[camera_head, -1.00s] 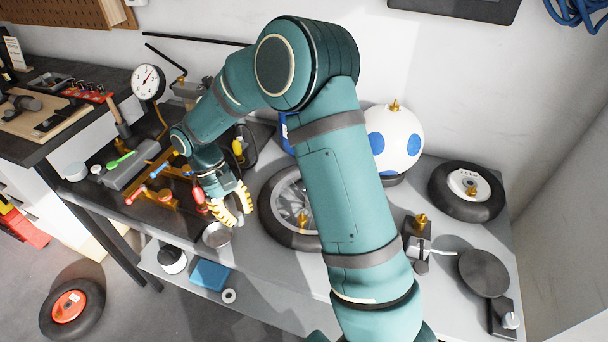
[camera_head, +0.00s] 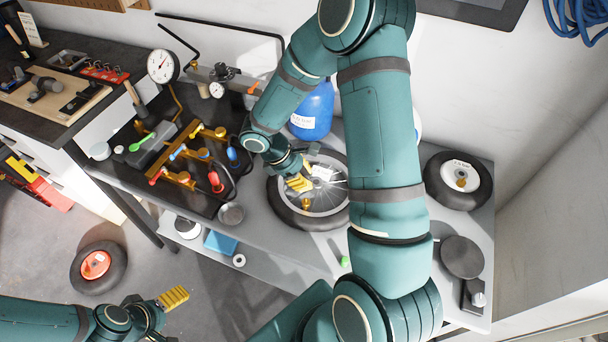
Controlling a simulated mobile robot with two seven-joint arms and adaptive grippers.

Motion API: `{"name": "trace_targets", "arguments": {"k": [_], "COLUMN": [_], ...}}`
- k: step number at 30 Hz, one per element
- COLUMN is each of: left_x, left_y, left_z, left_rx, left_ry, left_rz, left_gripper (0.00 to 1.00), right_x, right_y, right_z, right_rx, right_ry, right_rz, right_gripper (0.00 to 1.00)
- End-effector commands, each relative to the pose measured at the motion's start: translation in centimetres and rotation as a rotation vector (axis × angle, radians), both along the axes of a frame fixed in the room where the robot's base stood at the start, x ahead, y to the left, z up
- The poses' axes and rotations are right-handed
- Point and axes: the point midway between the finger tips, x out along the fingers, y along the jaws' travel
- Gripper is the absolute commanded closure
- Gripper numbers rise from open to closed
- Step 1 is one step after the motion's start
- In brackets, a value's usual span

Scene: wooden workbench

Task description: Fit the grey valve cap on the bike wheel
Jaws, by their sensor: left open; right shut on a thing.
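The bike wheel (camera_head: 283,210), a dark tyre with a spoked rim, lies flat on the grey bench. A brass fitting (camera_head: 306,204) shows on its near part. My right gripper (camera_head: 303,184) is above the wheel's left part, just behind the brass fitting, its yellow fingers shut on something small. I cannot make out what it holds; the grey valve cap is not distinguishable in this view. My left gripper (camera_head: 174,298) is open and empty, low at the left over the floor, away from the bench.
A small metal dish (camera_head: 231,214) sits at the bench's front edge. Left of the wheel are a manifold with coloured valves (camera_head: 185,165) and a dial gauge (camera_head: 162,66). A blue bottle (camera_head: 312,110) stands behind the wheel. Another wheel (camera_head: 458,180) lies right. My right arm hides the bench's middle.

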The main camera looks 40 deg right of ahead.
Motion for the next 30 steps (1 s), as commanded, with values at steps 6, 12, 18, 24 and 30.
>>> {"name": "trace_targets", "arguments": {"k": [6, 12, 18, 24, 30], "left_x": [0.0, 0.1, 0.1, 0.1, 0.1], "left_y": [-0.1, -0.1, -0.2, -0.2, -0.2], "left_z": [-1.6, -3.0, -4.4, -4.8, -4.7], "left_rx": [0.003, 0.005, 0.008, 0.009, 0.009], "left_ry": [0.001, 0.000, 0.002, 0.002, 0.002], "left_rz": [0.000, 0.001, 0.001, 0.001, 0.001], "left_gripper": [0.16, 0.16, 0.16, 0.16, 0.16], "right_x": [0.0, 0.0, 0.0, 0.0, 0.0], "right_y": [0.0, 0.0, 0.0, 0.0, 0.0], "right_z": [-2.0, -3.8, -5.2, -5.6, -5.5], "right_rx": [0.001, 0.001, -0.001, -0.001, -0.001], "right_ry": [0.001, 0.001, -0.001, 0.000, 0.000], "right_rz": [-0.002, -0.002, -0.002, -0.003, -0.003], "right_gripper": [1.00, 1.00, 1.00, 1.00, 1.00]}}
